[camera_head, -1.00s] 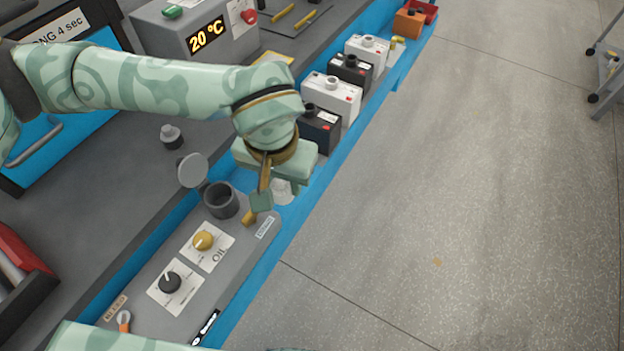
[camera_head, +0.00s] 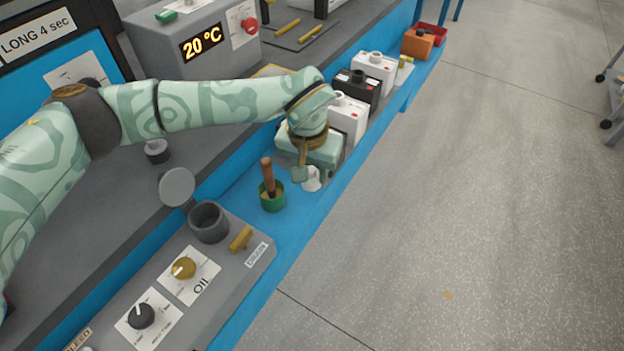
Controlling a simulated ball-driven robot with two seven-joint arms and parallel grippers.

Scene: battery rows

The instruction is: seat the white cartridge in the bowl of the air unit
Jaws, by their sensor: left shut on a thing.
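The white cartridge (camera_head: 312,183) shows in the head view at the fingers of my left gripper (camera_head: 308,175), which is shut on it. The gripper hides its upper part. I cannot tell whether its bottom touches the blue bench. The air unit is the grey box (camera_head: 232,267) at lower left of the gripper. Its bowl (camera_head: 209,222) is a dark grey open cup, with a round grey lid (camera_head: 177,187) swung up behind it. The bowl looks empty. The gripper is to the right of and farther back than the bowl. My right gripper is out of view.
A green pot (camera_head: 272,200) with a brown-handled tool stands between the bowl and my gripper. A yellow drain handle (camera_head: 241,239) rises from the unit. Black and white batteries (camera_head: 375,72) stand in a row behind the gripper.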

